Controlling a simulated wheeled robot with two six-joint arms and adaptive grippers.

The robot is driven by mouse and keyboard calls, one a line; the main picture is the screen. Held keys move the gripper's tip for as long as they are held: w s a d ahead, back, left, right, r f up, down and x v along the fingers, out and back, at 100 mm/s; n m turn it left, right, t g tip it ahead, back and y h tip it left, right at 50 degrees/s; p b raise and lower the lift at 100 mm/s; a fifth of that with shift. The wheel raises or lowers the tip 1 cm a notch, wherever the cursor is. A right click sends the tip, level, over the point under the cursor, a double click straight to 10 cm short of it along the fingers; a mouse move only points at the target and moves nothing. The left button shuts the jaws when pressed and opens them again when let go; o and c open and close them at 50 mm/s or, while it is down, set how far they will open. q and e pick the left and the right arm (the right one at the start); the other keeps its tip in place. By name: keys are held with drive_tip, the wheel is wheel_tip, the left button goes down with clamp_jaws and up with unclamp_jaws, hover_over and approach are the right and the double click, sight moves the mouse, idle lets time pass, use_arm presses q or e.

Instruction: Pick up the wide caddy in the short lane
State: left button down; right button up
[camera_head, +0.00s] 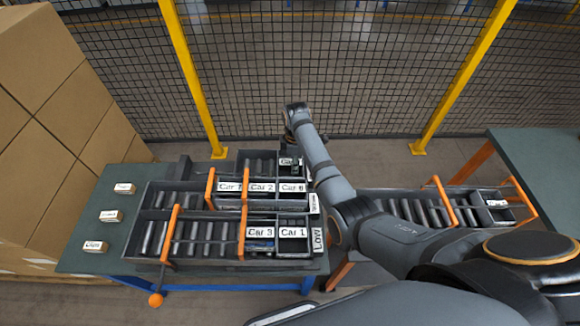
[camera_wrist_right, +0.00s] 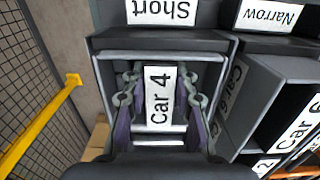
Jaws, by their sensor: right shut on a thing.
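The caddy in the short lane, labelled Car 4 (camera_wrist_right: 160,104), is a dark grey box at the lane's end, below the upside-down Short sign (camera_wrist_right: 162,11) in the right wrist view. My right gripper (camera_wrist_right: 158,82) is over it, with its linked fingers on both sides of the label, shut on the caddy. In the head view the right gripper (camera_head: 290,152) reaches down at the back of the rack, and the caddy (camera_head: 288,163) is partly hidden by it and small. Whether the caddy is clear of the lane cannot be told. My left gripper is not in view.
Neighbouring lanes hold caddies labelled Car 2 (camera_head: 262,187), Car 3 (camera_head: 260,232) and Car 1 (camera_head: 293,233), under orange bars. A Narrow sign (camera_wrist_right: 270,15) marks the adjacent lane. Behind stands a mesh fence with a yellow post (camera_head: 192,75). A second roller rack (camera_head: 420,210) is at right.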

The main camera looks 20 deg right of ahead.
clamp_jaws()
wheel_tip(320, 180, up, 10)
drive_tip(key=shift+f+b, duration=0.1)
drive_tip(key=shift+b, duration=0.35)
wheel_tip(320, 180, up, 5)
drive_tip(key=p, duration=0.6)
drive_tip(key=shift+p, duration=0.3)
